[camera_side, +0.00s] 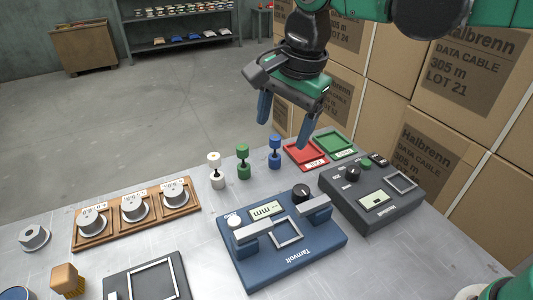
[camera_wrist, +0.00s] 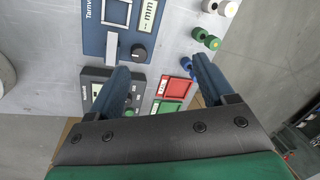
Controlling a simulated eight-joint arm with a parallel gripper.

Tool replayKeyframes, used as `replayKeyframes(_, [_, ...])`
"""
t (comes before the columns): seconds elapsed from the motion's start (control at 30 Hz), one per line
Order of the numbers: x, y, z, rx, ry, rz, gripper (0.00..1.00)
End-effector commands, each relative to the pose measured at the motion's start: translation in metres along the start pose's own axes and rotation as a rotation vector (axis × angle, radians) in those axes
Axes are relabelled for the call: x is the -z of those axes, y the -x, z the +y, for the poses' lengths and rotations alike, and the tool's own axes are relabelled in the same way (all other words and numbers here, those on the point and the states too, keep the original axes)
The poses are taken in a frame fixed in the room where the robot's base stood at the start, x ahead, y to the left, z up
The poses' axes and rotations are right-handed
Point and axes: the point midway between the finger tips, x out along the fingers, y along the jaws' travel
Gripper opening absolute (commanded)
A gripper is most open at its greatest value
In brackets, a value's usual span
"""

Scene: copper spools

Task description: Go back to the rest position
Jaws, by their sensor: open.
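My gripper (camera_side: 284,124) hangs above the far edge of the metal table, in front of stacked boxes. Its two blue fingers are spread apart with nothing between them. In the wrist view the open fingers (camera_wrist: 157,80) frame part of the table. Three spools stand in a row on the table below and left of the gripper: a white spool (camera_side: 216,170), a green spool (camera_side: 243,161) and a blue spool (camera_side: 275,152). A red tray (camera_side: 297,159) and a green tray (camera_side: 341,151) lie near the far edge; both look empty.
A blue measuring device (camera_side: 262,272) and a dark grey device (camera_side: 390,215) sit on the table. A wooden rack (camera_side: 75,240) holds three grey weights. A loose weight (camera_side: 33,237) stands left of it. Cardboard boxes (camera_side: 464,75) rise behind the table. Open floor lies at the left.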

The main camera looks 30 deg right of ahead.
Motion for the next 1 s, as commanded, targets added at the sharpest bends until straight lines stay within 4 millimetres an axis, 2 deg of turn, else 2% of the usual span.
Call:
replayKeyframes(0.03, [0.017,0.003,0.015,0.039,0.096,0.016,0.75])
replayKeyframes(0.2, [0.06,0.002,0.065,0.155,0.501,0.131,0.75])
replayKeyframes(0.4, [0.089,-0.013,0.116,0.19,0.899,0.317,0.75])
replayKeyframes(0.5, [0.096,-0.019,0.131,0.179,1.022,0.383,0.75])
replayKeyframes(0.67, [0.1,-0.024,0.14,0.166,1.109,0.428,0.75])
replayKeyframes(1.0, [0.1,-0.024,0.14,0.166,1.116,0.429,0.75])
